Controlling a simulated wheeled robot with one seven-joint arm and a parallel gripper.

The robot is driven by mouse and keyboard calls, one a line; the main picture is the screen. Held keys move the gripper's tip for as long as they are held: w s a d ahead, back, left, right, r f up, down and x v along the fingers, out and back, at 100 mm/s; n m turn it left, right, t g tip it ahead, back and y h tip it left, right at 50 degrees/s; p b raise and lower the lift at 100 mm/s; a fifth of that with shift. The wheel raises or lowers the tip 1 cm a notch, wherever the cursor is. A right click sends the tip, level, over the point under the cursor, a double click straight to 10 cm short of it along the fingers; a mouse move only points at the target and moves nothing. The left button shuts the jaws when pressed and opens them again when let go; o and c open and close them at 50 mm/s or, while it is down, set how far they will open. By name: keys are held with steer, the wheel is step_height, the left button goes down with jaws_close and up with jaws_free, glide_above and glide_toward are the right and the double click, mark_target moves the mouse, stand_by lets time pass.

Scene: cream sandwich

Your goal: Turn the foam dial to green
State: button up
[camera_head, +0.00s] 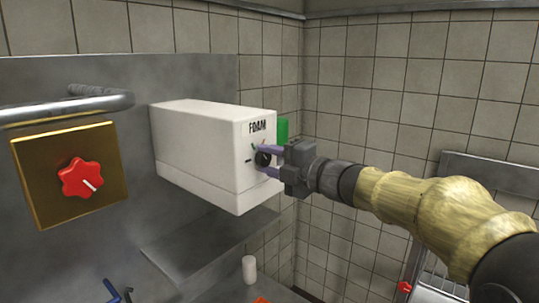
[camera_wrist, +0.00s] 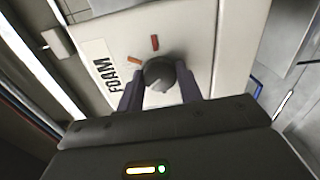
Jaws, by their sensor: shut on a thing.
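The foam dial (camera_head: 262,158) is a small black round knob on the front of a white box (camera_head: 190,150) lettered FOAM. Short coloured marks sit around the knob; a green one (camera_head: 253,147) shows in the head view. In the wrist view the dial (camera_wrist: 159,71) is dark grey, with a red mark (camera_wrist: 155,42) and an orange mark (camera_wrist: 134,59) beside it. My gripper (camera_head: 267,160) has its two purple fingers on either side of the dial, shut on it. The fingers hide part of the knob, and I cannot tell which mark it points to.
A gold plate (camera_head: 40,150) with a red star-shaped knob (camera_head: 81,180) is at the left, below a metal bar (camera_head: 60,108). A green object (camera_head: 283,130) shows behind the box. A metal shelf (camera_head: 205,240) is below, with a white cylinder (camera_head: 249,269) under it.

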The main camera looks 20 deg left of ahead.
steer(key=shift+m, duration=0.7)
steer(key=o, duration=1)
steer(key=shift+w, duration=0.1)
steer(key=b+v, duration=0.6)
steer(key=v, duration=1.1)
steer(key=shift+d+f, duration=0.1)
steer(key=shift+d, duration=0.2)
